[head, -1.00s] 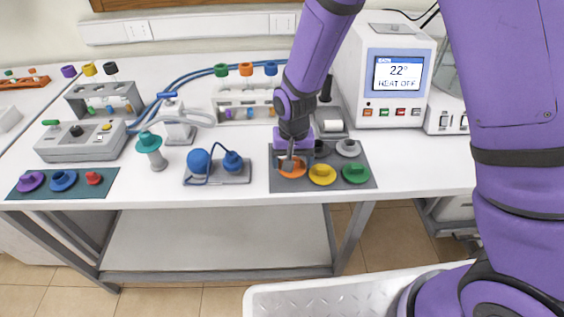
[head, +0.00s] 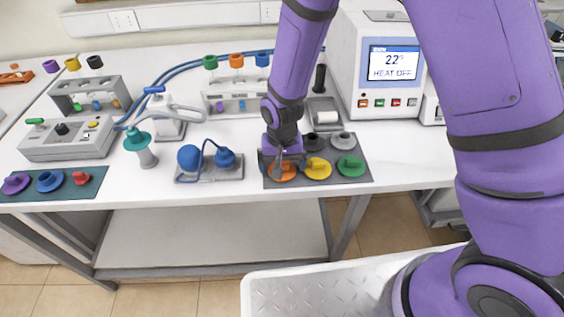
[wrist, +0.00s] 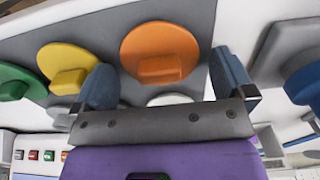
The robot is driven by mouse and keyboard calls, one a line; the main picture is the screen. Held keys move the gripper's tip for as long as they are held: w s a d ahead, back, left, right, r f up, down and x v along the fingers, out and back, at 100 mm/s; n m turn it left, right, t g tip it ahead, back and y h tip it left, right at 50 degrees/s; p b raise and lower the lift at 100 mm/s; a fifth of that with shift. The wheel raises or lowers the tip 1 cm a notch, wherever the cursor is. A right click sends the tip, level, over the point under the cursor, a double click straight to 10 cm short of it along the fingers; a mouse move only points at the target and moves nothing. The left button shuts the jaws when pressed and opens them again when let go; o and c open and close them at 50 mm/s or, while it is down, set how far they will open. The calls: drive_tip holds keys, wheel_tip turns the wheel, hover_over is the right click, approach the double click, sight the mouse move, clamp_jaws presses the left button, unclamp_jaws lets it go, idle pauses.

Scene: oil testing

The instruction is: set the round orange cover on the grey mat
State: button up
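The round orange cover (head: 281,174) lies on the grey mat (head: 330,183), at its front left corner. In the wrist view the orange cover (wrist: 160,45) appears as a flat disc with a raised block-like grip, and the grey mat (wrist: 105,32) is around it. My gripper (head: 283,160) is just above and behind the cover in the head view and hides part of it. In the wrist view my gripper (wrist: 162,75) has its two blue fingertips wide apart, either side of the cover's grip, with nothing held. I cannot tell whether a finger touches the cover.
A blue device (head: 190,158) on a grey base stands close to the left. The heater box (head: 345,60) stands behind right.

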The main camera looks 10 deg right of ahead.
sight(282, 163)
drive_tip(key=d+r+t, duration=0.1)
drive_tip(key=d+r, duration=0.2)
drive_tip(key=r, duration=0.8)
drive_tip(key=d+r, duration=0.3)
drive_tip(key=r, duration=0.7)
drive_tip(key=s+d+r+t, duration=0.4)
drive_tip(key=s+d+r, duration=1.3)
drive_tip(key=s+d, duration=0.1)
drive_tip(key=shift+s+d, duration=0.3)
drive_tip(key=shift+s, duration=0.2)
